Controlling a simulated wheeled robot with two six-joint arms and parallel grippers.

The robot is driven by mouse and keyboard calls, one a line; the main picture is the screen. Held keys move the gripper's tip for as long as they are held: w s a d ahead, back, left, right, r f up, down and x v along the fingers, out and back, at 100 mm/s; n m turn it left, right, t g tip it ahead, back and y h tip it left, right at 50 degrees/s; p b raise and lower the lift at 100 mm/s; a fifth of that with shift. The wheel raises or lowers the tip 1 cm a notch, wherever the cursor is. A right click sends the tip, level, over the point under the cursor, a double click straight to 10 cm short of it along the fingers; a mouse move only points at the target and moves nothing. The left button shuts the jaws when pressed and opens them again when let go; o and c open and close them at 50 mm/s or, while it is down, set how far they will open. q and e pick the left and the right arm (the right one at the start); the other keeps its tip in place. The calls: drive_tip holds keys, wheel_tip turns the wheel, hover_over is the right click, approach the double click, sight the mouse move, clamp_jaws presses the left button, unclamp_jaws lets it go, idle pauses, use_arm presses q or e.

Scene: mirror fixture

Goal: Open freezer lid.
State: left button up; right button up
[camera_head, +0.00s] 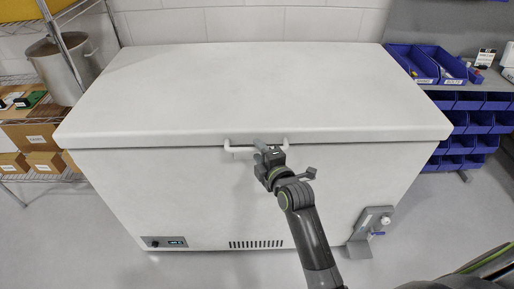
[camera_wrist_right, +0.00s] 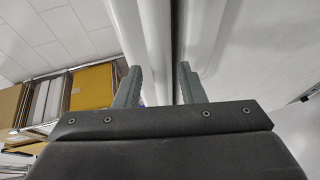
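The white chest freezer (camera_head: 200,200) stands in front of me with its flat white lid (camera_head: 240,90) down. A white bar handle (camera_head: 235,149) sits at the middle of the lid's front edge. My right gripper (camera_head: 263,147) is at the right part of this handle. In the right wrist view, the right gripper (camera_wrist_right: 158,88) has its two fingers apart, with the white lid edge (camera_wrist_right: 150,40) and a dark seam ahead between them. Whether a finger touches the handle cannot be told. My left gripper is not in view.
A wire rack with a metal pot (camera_head: 62,68) and cardboard boxes (camera_head: 35,137) stands at the left. Blue bins (camera_head: 412,62) stand on a grey bench at the right. A grey bracket (camera_head: 360,240) is at the freezer's lower right corner. The lid top is clear.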

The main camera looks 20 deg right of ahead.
drive_tip(key=shift+x, duration=1)
clamp_jaws()
